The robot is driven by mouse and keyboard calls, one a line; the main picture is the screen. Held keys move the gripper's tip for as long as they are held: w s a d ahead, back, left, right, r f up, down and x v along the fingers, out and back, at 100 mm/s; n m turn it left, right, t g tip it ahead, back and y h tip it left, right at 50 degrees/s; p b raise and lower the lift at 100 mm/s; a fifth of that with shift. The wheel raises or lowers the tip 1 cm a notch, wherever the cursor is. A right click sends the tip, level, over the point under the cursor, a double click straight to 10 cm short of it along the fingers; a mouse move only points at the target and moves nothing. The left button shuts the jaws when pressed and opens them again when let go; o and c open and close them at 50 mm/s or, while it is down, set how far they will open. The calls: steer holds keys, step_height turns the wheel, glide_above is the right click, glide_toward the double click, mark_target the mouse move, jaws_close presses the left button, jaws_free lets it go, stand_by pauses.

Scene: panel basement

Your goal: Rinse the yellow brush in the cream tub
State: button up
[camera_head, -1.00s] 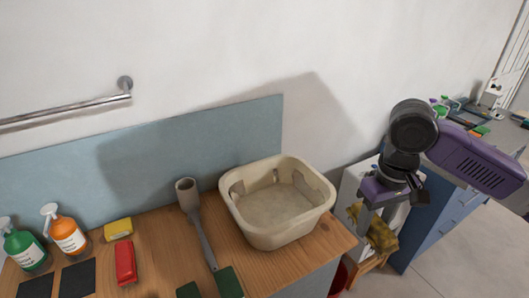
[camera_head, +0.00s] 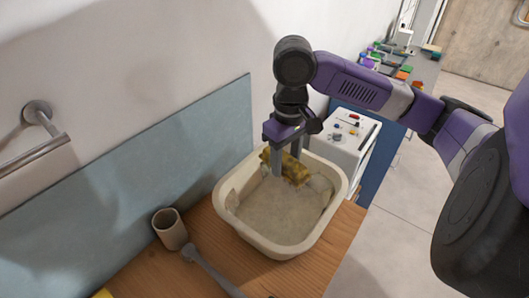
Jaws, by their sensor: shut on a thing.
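The cream tub (camera_head: 222,188) stands on the wooden counter. Its inside looks greyish, and I cannot tell whether it holds water. My gripper (camera_head: 285,163) points down over the tub's far side, shut on the yellow brush (camera_head: 294,171). The brush is yellow with dark mottled patches and appears inside the tub's outline, near the far wall. The gripper fingers hide part of it. I cannot tell whether it touches the tub or its contents.
A blue panel (camera_head: 130,190) runs along the wall behind. A white cabinet (camera_head: 345,150) stands beyond the tub.

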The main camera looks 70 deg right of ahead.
mark_target(284, 170)
steer(key=shift+w+f, duration=0.1)
steer(key=shift+f, duration=0.05)
steer(key=shift+f+b, duration=6.8)
steer(key=shift+f, duration=2.2)
steer(key=shift+r, duration=0.1)
step_height(284, 170, up, 14)
steer(key=p, duration=1.3)
steer(key=shift+r, duration=0.2)
steer(key=shift+r+p, duration=0.35)
steer(key=shift+r, duration=1.05)
